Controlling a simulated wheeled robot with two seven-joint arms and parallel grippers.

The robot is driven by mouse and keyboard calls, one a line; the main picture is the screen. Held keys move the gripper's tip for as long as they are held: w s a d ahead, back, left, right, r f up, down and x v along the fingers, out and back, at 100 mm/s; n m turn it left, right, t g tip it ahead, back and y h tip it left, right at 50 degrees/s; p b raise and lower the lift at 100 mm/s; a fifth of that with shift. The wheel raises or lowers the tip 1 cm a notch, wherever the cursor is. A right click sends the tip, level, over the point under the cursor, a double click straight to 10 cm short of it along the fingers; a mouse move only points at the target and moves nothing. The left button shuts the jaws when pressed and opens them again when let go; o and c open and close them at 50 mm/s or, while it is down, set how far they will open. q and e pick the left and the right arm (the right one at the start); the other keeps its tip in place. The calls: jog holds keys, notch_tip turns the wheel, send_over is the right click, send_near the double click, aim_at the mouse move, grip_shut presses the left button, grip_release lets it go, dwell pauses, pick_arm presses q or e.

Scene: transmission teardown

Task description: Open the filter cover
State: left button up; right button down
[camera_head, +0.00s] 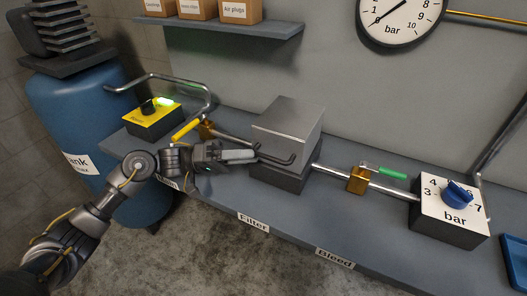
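The filter (283,178) is a dark grey box on the bench, above the "Filter" label. Its cover (288,122) is a lighter grey block on top, which looks closed. A dark bar handle (279,161) runs along the lower front of the cover. My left gripper (256,154) reaches in from the left, with its fingertips at the left end of the handle. I cannot tell whether the fingers touch or grip it. My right gripper is not in view.
A yellow-handled valve (186,130) lies close behind my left wrist. A green-handled valve (360,179) and a regulator box with a blue knob (457,193) stand to the right. A yellow switch box (152,118) and blue tank (75,115) are left. The bench front (215,197) is clear.

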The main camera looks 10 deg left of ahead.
aim_at(263, 156)
pick_arm(q)
jog(key=shift+x, duration=2.35)
grip_shut()
